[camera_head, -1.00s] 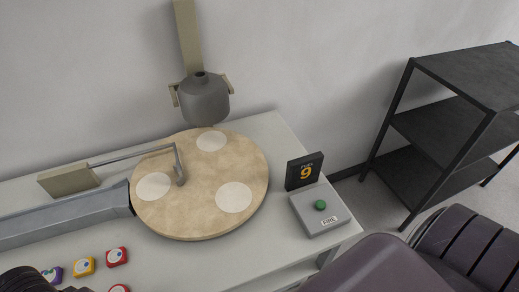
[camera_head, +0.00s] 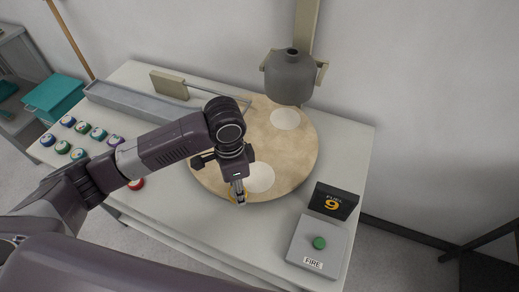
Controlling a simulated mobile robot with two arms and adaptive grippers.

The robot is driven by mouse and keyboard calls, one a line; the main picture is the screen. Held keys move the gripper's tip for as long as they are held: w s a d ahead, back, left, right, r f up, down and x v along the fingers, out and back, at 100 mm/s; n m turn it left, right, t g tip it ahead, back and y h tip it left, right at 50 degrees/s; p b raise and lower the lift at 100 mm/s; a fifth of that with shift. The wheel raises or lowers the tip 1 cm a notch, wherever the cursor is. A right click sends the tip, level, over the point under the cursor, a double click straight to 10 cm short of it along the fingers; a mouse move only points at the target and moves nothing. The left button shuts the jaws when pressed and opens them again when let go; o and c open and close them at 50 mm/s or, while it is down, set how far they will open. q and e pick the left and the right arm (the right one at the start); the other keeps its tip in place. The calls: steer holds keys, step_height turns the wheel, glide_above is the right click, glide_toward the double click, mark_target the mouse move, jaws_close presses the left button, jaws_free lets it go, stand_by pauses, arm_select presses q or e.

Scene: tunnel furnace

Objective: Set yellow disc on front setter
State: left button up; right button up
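The round tan turntable (camera_head: 300,150) carries white setter circles. The front setter (camera_head: 261,178) is partly covered by my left gripper, another setter (camera_head: 285,118) lies towards the back, and the third is hidden behind my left arm. My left gripper (camera_head: 238,197) points down at the turntable's front edge, just left of the front setter. A small yellow edge (camera_head: 233,199) shows at its fingertips; it looks like the yellow disc held between them, mostly hidden. Whether it touches the turntable is unclear. My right gripper is not in view.
Several coloured pieces (camera_head: 82,128) stand on the table's left part, with a red one (camera_head: 136,184) near my arm. A grey vessel (camera_head: 290,77) hangs above the turntable's back. A fuel display reading 9 (camera_head: 333,202) and a green-button FIRE box (camera_head: 319,243) stand at right.

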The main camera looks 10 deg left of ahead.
arm_select(q)
steer(key=w+r+m, duration=0.1)
steer(key=m, duration=0.1)
steer(key=w+d+r+m+p, duration=0.1)
steer(key=w+m, duration=0.1)
steer(key=w+d+r+m, duration=0.1)
steer(key=w+m, duration=0.1)
steer(key=w+m+b, duration=0.1)
steer(key=w+d+f+m+b, duration=0.1)
steer(key=m, duration=0.1)
steer(key=w+f+m+b, duration=0.1)
steer(key=m, duration=0.1)
steer(key=shift+w+d, duration=0.25)
steer(key=shift+f+b, duration=0.1)
steer(key=shift+b, duration=0.3)
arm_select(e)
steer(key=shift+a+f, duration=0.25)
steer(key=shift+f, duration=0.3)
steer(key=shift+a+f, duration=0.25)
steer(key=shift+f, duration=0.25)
arm_select(q)
steer(key=shift+p, duration=0.7)
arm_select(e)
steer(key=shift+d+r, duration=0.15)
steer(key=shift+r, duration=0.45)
